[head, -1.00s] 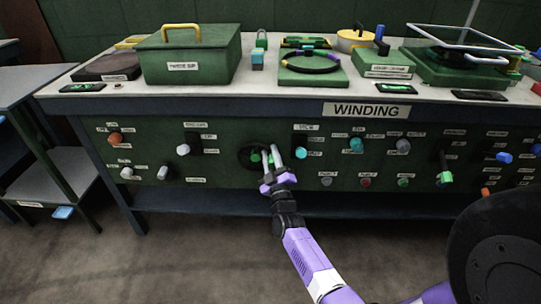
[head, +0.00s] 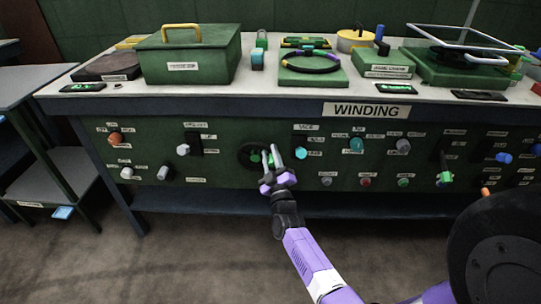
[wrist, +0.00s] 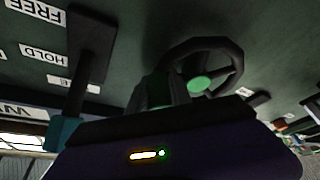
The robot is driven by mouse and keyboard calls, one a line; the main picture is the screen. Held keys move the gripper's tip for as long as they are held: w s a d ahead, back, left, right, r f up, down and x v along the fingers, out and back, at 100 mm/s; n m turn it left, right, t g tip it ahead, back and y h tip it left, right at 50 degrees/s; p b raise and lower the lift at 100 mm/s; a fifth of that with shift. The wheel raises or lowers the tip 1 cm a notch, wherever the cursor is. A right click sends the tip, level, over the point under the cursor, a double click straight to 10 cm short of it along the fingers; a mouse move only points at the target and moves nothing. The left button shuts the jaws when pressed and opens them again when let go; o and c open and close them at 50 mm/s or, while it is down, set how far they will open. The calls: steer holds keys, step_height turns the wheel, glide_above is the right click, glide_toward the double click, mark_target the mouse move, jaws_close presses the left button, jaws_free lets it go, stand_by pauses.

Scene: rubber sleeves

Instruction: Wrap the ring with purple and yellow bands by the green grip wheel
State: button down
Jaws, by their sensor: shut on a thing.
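The dark ring with purple and yellow bands (head: 311,72) lies on a green block on the bench top in the head view. The wheel (head: 246,155) is on the green front panel below; it has a dark rim and a green hub, and it also shows in the wrist view (wrist: 232,58). My gripper (head: 270,153) is at the right part of the wheel. In the wrist view its fingers are closed around the green grip (wrist: 160,92), which is partly hidden between them.
Several knobs and levers flank the wheel, including a cyan knob (head: 301,153) close on the right and a white-tipped lever (head: 183,150) on the left. A lidded green box (head: 190,60) stands on the bench at left. The floor in front is clear.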

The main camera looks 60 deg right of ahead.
steer(key=shift+f, duration=0.2)
stand_by(0.3)
step_height(320, 180, down, 2)
steer(key=m+h+b, duration=0.1)
steer(key=m, duration=0.2)
steer(key=m+g+h+b, duration=0.1)
steer(key=m+b, duration=0.1)
steer(key=m, duration=0.1)
steer(key=shift+s+f+g+b, duration=0.1)
steer(key=shift+s+g+b, duration=0.05)
steer(key=shift+g+b, duration=0.15)
steer(key=m, duration=0.1)
steer(key=f+m+g+h+b, duration=0.1)
steer(key=m, duration=0.1)
steer(key=m+g+b, duration=0.1)
steer(key=m, duration=0.1)
steer(key=shift+f+h, duration=0.3)
steer(key=shift+f, duration=0.05)
steer(key=shift+w+a+f+m+g+h+b, duration=0.1)
steer(key=shift+w+f+m+g+b, duration=0.3)
steer(key=shift+m+g, duration=0.9)
steer(key=shift+w+a+f+m+g+h+b, duration=0.15)
steer(key=shift+f+m+g+b, duration=0.35)
steer(key=shift+m, duration=1.6)
steer(key=shift+w+a+f+m+g+h+b, duration=0.1)
steer(key=shift+w+f+m+g+b, duration=0.25)
steer(key=shift+m+g, duration=0.95)
steer(key=shift+m, duration=0.6)
steer(key=c, duration=1.5)
jaws_free()
